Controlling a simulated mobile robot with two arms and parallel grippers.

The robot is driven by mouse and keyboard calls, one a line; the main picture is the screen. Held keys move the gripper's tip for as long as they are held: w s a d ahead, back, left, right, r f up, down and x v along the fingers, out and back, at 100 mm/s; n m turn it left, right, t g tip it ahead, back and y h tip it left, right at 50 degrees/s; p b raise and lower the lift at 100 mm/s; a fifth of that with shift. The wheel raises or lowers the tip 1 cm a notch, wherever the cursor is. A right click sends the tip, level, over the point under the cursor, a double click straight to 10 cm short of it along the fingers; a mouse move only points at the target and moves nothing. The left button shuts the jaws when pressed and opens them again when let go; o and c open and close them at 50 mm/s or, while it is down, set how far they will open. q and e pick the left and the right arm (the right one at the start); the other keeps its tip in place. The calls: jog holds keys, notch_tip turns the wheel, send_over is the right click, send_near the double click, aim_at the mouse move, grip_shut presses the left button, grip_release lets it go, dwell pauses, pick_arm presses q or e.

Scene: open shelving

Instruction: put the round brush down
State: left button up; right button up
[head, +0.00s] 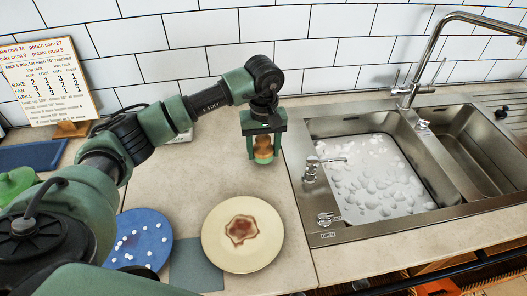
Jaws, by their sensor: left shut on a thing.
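My left gripper (264,140) points down above the counter, between the back wall and the cream plate. It is shut on the round brush (263,154), whose tan-brown body shows between the fingers. The brush's lower end is close to the counter (215,175), and I cannot tell whether it touches. My right gripper is not in view.
A cream plate (265,258) with a reddish-brown stain lies in front of the gripper. A blue plate (153,225) with white bits is at the left, by a grey-blue mat (190,272). The sink (309,215) with foamy water is right. A sign (48,80) stands back left.

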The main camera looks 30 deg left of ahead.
pick_arm(q)
jog(key=shift+f, duration=0.9)
jog(key=o, duration=0.8)
jog(key=shift+f, duration=0.15)
jog(key=o, duration=0.4)
